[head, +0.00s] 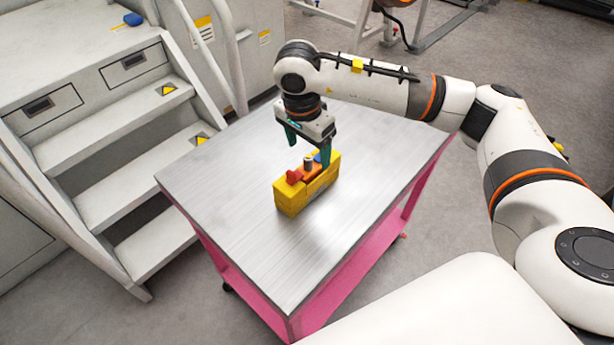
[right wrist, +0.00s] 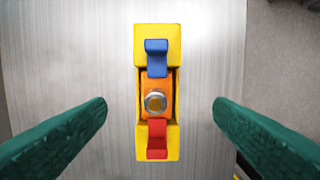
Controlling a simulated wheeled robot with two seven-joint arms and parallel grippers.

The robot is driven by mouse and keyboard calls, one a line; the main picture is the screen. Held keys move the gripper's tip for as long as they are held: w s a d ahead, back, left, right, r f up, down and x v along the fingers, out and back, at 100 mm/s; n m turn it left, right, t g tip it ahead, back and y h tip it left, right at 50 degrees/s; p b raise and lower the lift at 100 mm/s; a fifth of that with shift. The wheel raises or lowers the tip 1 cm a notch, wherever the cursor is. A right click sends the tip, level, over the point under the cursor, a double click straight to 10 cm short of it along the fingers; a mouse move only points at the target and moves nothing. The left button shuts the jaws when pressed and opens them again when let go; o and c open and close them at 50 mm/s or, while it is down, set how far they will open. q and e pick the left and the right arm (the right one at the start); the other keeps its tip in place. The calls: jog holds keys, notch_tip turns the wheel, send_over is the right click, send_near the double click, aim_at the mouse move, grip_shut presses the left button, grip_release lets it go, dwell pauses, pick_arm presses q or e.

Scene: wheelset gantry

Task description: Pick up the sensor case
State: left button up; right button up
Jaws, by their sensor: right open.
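The sensor case is a yellow block (head: 292,198) with an orange middle part, a red latch and a blue latch, lying on the cart's metal top. In the right wrist view the yellow case (right wrist: 142,105) is upright in the picture, with the blue latch (right wrist: 157,58) at the top, a round metal knob (right wrist: 155,101) in the middle and the red latch (right wrist: 157,138) below. My right gripper (head: 308,150) is open above the case. Its green fingers (right wrist: 160,115) are on either side of the case, apart from it. My left gripper is not in view.
The case stands on a pink cart with a brushed metal top (head: 245,180), otherwise clear. Grey steps (head: 125,180) with handrails stand close to the cart's left. A small blue object (head: 133,19) lies on the upper platform. Open floor is behind and right.

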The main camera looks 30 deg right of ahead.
aim_at(308, 159)
jog(key=f, duration=0.3)
jog(key=shift+d+f+p, duration=0.2)
jog(key=shift+p, duration=0.15)
jog(key=shift+a+f+p, duration=0.1)
jog(key=shift+f+p, duration=0.3)
jog(key=shift+f, duration=0.2)
jog(key=f, duration=0.1)
jog(key=f+p, duration=0.1)
jog(key=f, duration=0.1)
jog(key=shift+w+f, duration=0.2)
jog(key=shift+f, duration=0.45)
jog(key=shift+c, duration=0.6)
jog(key=c, duration=0.9)
jog(key=shift+c, duration=1.1)
